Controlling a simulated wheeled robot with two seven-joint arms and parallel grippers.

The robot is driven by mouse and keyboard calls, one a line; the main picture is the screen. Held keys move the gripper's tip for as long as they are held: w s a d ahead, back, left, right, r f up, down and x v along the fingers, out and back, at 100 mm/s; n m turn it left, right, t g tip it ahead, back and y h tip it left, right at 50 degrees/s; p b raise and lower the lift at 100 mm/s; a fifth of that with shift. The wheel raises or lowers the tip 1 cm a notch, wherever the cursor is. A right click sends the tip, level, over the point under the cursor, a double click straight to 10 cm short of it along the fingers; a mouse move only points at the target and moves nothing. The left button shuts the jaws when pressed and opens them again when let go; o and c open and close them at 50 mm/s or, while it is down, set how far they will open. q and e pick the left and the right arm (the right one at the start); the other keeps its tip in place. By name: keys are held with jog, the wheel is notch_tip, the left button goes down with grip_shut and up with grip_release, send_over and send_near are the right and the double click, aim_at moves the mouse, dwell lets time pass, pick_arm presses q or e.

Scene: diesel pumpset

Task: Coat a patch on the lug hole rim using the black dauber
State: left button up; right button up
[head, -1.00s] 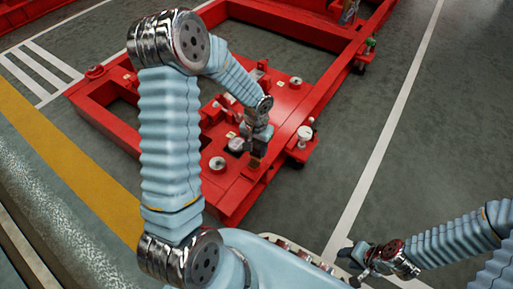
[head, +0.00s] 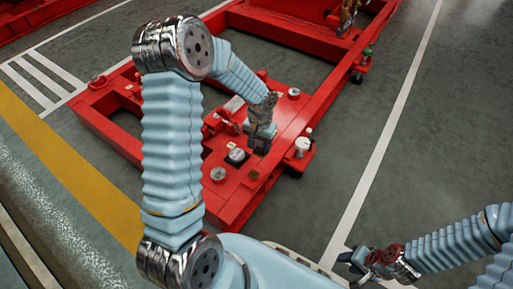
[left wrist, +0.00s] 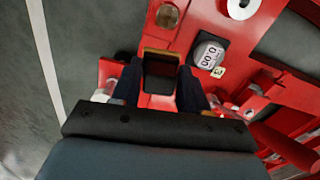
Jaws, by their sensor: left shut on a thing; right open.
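My left gripper (head: 260,143) is over the near end of the red frame. In the left wrist view its two dark fingers (left wrist: 160,88) are shut on a black block-like thing with a tan edge (left wrist: 160,66), probably the black dauber. Its working end is not clear. A pale ring with a dark hole (left wrist: 242,6) lies at the top of that view, and a tan round spot (left wrist: 168,15) lies ahead of the fingers. I cannot tell which is the lug hole rim. Both are apart from the held thing. My right gripper (head: 352,258) is open and empty at lower right.
The red frame (head: 120,135) carries a dial with digits (left wrist: 208,54), which also shows in the head view (head: 237,156). A pale round cup (head: 302,146) stands at its right edge, with several small fittings around.

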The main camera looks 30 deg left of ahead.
pick_arm(q)
jog(key=w, duration=0.9)
jog(key=shift+w+d+p, duration=0.35)
jog(key=shift+w+d, duration=0.05)
jog(key=shift+s, duration=0.1)
